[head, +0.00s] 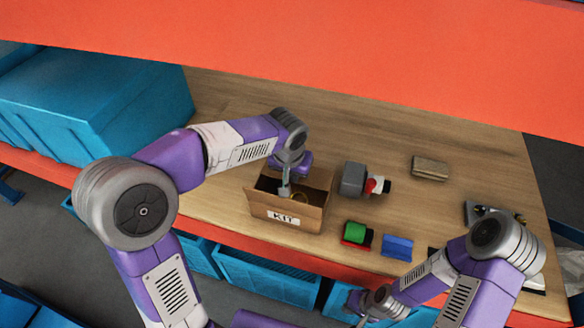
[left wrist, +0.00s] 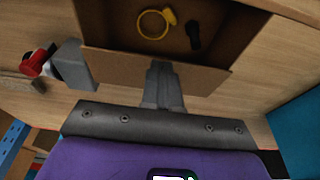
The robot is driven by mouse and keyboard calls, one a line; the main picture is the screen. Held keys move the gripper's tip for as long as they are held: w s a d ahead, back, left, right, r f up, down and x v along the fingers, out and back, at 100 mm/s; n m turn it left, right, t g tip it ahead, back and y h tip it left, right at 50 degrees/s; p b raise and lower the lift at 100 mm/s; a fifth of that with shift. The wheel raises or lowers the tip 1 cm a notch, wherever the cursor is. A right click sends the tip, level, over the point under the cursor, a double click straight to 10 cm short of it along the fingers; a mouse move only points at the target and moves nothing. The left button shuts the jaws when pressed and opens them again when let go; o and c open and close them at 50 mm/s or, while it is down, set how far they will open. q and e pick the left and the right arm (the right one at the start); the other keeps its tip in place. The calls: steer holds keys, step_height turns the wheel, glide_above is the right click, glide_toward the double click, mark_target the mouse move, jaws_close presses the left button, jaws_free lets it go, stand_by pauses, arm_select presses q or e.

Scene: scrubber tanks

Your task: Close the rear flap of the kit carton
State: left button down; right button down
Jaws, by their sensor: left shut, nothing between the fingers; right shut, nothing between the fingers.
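The kit carton (head: 305,214) is a brown cardboard box with a white KIT label, near the table's front edge. Its top is at least partly open, and a yellow ring (left wrist: 143,30) and a small black item (left wrist: 193,36) show inside. In the left wrist view the rear flap (left wrist: 112,63) is the slanted panel along the carton's near edge. My left gripper (head: 284,190) is shut and empty over the carton. Its fingers (left wrist: 161,72) overlap the flap; I cannot tell whether they touch it. My right gripper (head: 362,304) is shut and empty, low in front of the table.
A grey block (head: 353,179) and a red-and-white item (head: 375,185) stand right of the carton. A green-and-red item (head: 356,233) and a blue block (head: 397,246) lie nearer the front. A wooden block (head: 430,168) lies further back. An orange beam (head: 350,50) crosses above; blue bins (head: 95,95) stand left.

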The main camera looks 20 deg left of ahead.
arm_select(q)
steer(key=shift+w+f, duration=0.1)
steer(key=shift+f, duration=0.35)
steer(key=shift+s+f+b, duration=0.25)
steer(key=shift+f+b, duration=0.2)
steer(key=shift+f, duration=0.05)
steer(key=shift+s+f+b, duration=0.25)
steer(key=shift+f+b, duration=0.2)
steer(key=shift+f, duration=0.05)
steer(key=shift+r, duration=0.1)
